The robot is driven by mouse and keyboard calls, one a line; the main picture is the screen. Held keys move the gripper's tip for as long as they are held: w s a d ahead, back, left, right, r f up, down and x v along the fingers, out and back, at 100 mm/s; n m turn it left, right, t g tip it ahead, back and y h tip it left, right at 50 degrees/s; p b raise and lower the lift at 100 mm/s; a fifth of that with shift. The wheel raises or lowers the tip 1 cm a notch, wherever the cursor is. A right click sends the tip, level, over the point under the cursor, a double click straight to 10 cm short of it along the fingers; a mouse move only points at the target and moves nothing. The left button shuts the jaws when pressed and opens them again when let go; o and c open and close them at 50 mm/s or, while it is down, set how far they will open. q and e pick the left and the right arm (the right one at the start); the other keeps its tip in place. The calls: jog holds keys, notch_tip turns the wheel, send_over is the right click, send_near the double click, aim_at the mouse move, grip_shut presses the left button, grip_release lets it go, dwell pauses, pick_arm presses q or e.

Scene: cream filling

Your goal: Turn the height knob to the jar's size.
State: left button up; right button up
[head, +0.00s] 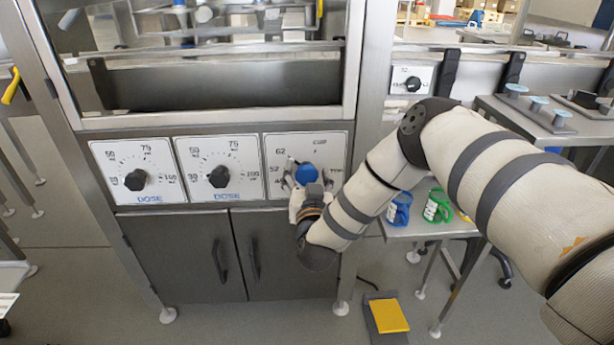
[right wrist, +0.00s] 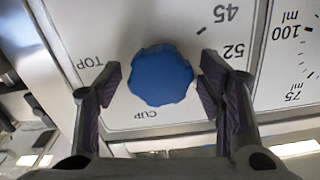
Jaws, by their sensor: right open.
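The blue height knob (head: 306,174) is on the right-hand white dial plate (head: 275,145) of the machine front. My right gripper (right wrist: 162,88) is open, one finger on each side of the knob, with a small gap visible on both sides. I cannot make out a pointer on the knob. I cannot pick out a jar. My left gripper is not in view.
Two black dose knobs (head: 135,180) (head: 219,177) sit on plates left of the height dial. Cabinet doors (head: 182,258) with handles are below. A side table (head: 425,229) holds blue (head: 398,208) and green (head: 438,206) items. A yellow pedal (head: 389,315) lies on the floor.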

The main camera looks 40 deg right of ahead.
jog(key=c, duration=1.2)
jog(key=shift+o, duration=0.3)
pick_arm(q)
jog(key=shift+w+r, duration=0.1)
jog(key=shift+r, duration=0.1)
pick_arm(e)
jog(key=shift+a+r, duration=0.1)
jog(key=shift+r+n+p, duration=0.1)
jog(key=shift+n+p, duration=0.55)
jog(key=shift+n, duration=0.45)
jog(key=n+p, duration=0.1)
jog(key=n, duration=0.2)
jog(key=shift+w+a+n, duration=0.1)
jog(key=shift+n, duration=0.3)
jog(key=n, duration=0.3)
jog(key=shift+f+n+p, duration=0.2)
jog(key=shift+n+p, duration=0.1)
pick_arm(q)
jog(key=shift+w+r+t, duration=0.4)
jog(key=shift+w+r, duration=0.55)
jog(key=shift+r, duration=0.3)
pick_arm(e)
jog(key=shift+f+n, duration=0.15)
jog(key=shift+n, duration=2.05)
